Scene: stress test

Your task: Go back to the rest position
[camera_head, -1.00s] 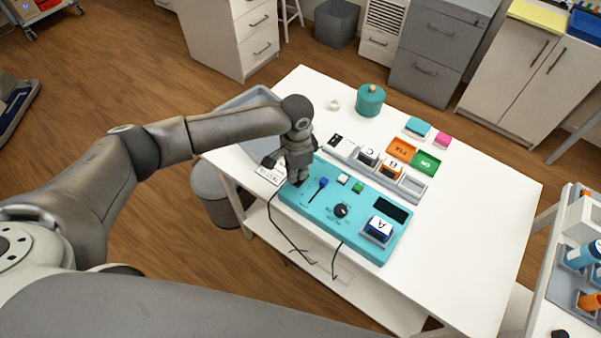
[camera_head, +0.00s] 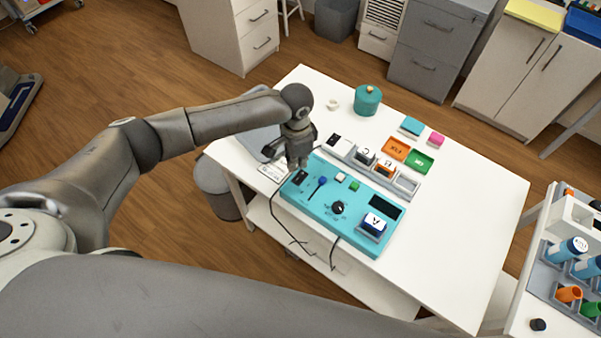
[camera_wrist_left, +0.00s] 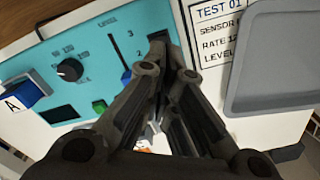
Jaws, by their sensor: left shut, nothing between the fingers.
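My left gripper (camera_head: 297,163) is shut and empty, above the left end of the teal panel (camera_head: 318,207). In the head view a dark rocker part (camera_head: 300,177) shows just below its fingertips, and they look clear of the panel. The panel bears a blue slider knob (camera_head: 323,181), a white button, a green button (camera_head: 354,186), a black dial (camera_head: 337,207) and a block marked A (camera_head: 374,224) in a holder. In the left wrist view the fingers (camera_wrist_left: 172,62) come together in front of the level scale and hide part of it. My right gripper is not in view.
The panel stands on a white table (camera_head: 455,215). Behind it are a tray of lettered blocks (camera_head: 365,156), orange and green trays, and a teal pot (camera_head: 367,100). A grey tray (camera_wrist_left: 275,60) and a printed card lie near the gripper. A side rack (camera_head: 565,270) stands at right.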

